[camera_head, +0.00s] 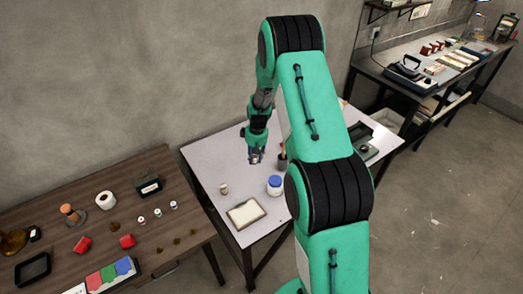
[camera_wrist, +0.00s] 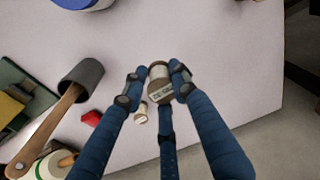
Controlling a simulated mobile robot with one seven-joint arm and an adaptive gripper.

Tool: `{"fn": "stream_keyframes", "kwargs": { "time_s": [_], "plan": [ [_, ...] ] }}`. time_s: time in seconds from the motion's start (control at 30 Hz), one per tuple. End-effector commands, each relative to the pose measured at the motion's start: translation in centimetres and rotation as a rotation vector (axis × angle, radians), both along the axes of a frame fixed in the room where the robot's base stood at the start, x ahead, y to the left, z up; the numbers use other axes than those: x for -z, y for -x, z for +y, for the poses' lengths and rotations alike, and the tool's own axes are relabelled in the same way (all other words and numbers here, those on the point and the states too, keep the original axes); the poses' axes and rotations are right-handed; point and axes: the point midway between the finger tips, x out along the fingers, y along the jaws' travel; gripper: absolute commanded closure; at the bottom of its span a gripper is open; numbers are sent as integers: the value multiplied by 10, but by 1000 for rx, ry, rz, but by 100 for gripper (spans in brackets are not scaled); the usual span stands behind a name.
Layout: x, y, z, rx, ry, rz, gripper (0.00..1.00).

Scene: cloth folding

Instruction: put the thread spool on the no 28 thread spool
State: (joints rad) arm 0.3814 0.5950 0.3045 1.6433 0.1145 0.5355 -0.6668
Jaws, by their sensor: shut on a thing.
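My gripper (camera_head: 256,157) is over the light-topped table in the head view. In the wrist view its fingers (camera_wrist: 160,80) are shut on a brownish thread spool (camera_wrist: 159,72) with a pale label, whose print is too small to read. A smaller pale spool (camera_wrist: 140,113) shows past the fingers, below and left of the held one and apart from it in the picture. In the head view a small spool (camera_head: 224,189) stands on the table, left of and nearer than my gripper. I cannot tell which spool is no 28.
A white jar with a blue lid (camera_head: 274,185) and a pale tray (camera_head: 246,213) are on the light table (camera_head: 205,160). A brown table (camera_head: 75,200) holds several items.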

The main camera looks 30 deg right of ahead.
Motion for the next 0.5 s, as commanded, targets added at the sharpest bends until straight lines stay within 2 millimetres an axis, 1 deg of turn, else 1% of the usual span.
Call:
{"fn": "stream_keyframes", "kwargs": {
  "time_s": [0.03,0.1,0.2,0.33,0.5],
  "plan": [
    [-1,9,-12,5,-1,2,93],
    [-5,19,-25,5,-2,6,93],
    [-10,30,-38,4,-5,11,93],
    [-13,38,-47,3,-7,14,93],
    [-15,41,-50,2,-9,15,93]
  ]
}}
